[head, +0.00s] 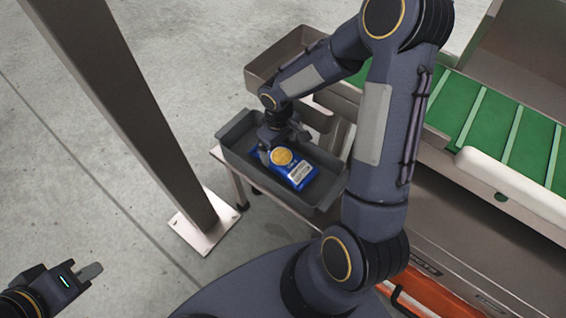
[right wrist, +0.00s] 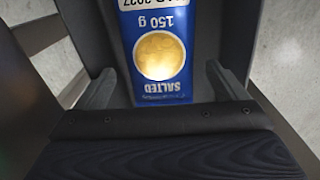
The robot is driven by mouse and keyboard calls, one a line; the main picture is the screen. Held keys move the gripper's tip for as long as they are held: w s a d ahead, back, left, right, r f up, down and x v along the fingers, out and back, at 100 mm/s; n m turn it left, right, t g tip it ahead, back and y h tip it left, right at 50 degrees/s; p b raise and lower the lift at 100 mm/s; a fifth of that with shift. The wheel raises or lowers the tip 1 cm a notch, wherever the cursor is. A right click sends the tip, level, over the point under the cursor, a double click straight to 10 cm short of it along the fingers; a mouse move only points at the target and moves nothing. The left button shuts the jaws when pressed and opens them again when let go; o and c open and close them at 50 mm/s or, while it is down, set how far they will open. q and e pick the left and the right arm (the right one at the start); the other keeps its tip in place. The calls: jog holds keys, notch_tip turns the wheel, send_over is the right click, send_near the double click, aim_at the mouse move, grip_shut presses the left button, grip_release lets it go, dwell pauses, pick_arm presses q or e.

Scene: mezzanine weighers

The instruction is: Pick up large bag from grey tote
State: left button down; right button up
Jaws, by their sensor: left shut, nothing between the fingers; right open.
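A blue bag (head: 299,174) with a round golden picture and a white label lies in the grey tote (head: 325,202). In the right wrist view the bag (right wrist: 159,88) reads "SALTED" and "150 g", upside down. I cannot tell how deep the fingertips sit. My left gripper (head: 92,271) is shut and empty at the lower left, far from the tote.
The tote stands on a low metal stand (head: 232,168). An upright metal post (head: 135,110) rises left of it from a floor plate (head: 205,222). A metal bin (head: 262,68) is behind the tote. A green conveyor (head: 490,120) with a white edge runs at the right.

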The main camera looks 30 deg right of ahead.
aim_at(278, 154)
jog(key=f, duration=0.1)
jog(key=f+b, duration=0.1)
jog(key=f, duration=0.1)
jog(key=f+b, duration=0.1)
jog(key=f, duration=0.1)
jog(key=shift+w, duration=0.25)
jog(key=c, duration=0.7)
jog(key=shift+r, duration=0.1)
